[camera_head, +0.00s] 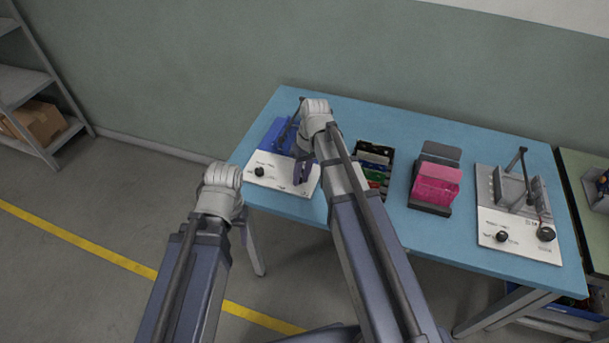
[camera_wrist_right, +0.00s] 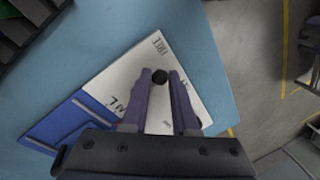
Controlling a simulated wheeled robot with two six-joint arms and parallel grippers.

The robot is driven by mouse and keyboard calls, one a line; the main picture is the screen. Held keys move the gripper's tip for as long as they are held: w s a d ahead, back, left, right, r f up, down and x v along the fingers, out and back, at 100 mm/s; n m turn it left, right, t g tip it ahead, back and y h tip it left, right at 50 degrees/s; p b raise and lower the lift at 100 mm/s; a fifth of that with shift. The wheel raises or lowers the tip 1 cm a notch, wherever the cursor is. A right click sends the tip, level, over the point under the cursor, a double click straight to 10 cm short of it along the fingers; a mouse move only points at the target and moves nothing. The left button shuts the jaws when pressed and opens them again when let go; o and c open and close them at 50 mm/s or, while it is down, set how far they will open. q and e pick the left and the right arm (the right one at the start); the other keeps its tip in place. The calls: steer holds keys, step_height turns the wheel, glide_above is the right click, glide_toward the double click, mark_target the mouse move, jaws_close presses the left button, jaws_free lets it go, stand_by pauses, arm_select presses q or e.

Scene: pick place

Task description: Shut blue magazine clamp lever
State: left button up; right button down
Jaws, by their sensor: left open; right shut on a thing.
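The blue magazine clamp (camera_head: 283,135) stands at the left end of the blue table, on a white base plate (camera_head: 262,182) with a black knob (camera_head: 260,171) at its front left. My right gripper (camera_head: 303,172) points down over the right part of this plate. In the right wrist view, my right gripper (camera_wrist_right: 160,82) is shut on the black lever ball (camera_wrist_right: 160,75), between its fingertips. The rest of the lever is mostly hidden. My left gripper (camera_head: 220,187) is off the table's left front edge, apart from the clamp. It is open, its fingers mostly hidden by the wrist.
A bin of coloured boards (camera_head: 374,165) is right of my right arm. Beyond it are a pink magazine (camera_head: 436,185) in a dark holder and a grey clamp (camera_head: 520,190) on a white plate. The floor left of the table is clear up to a shelf (camera_head: 30,85).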

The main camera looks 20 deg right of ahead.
mark_target(286, 181)
steer(key=m, duration=0.2)
steer(key=a+m, duration=0.1)
steer(key=w+a+m+t, duration=0.1)
steer(key=m, duration=0.1)
steer(key=shift+m, duration=0.3)
steer(key=shift+w+a+m+t, duration=0.15)
steer(key=shift+w+a+m, duration=0.1)
steer(key=shift+m, duration=0.6)
steer(key=shift+w+a+m+t, duration=0.1)
steer(key=shift+w+a+m, duration=0.15)
steer(key=shift+m, duration=0.55)
steer(key=shift+w+a+m+t, duration=0.15)
steer(key=shift+w+m, duration=0.1)
steer(key=shift+m, duration=0.6)
steer(key=shift+w, duration=0.1)
steer(key=c, duration=0.7)
jaws_free()
steer(key=p+v, duration=0.7)
steer(key=v, duration=0.1)
steer(key=shift+p, duration=0.35)
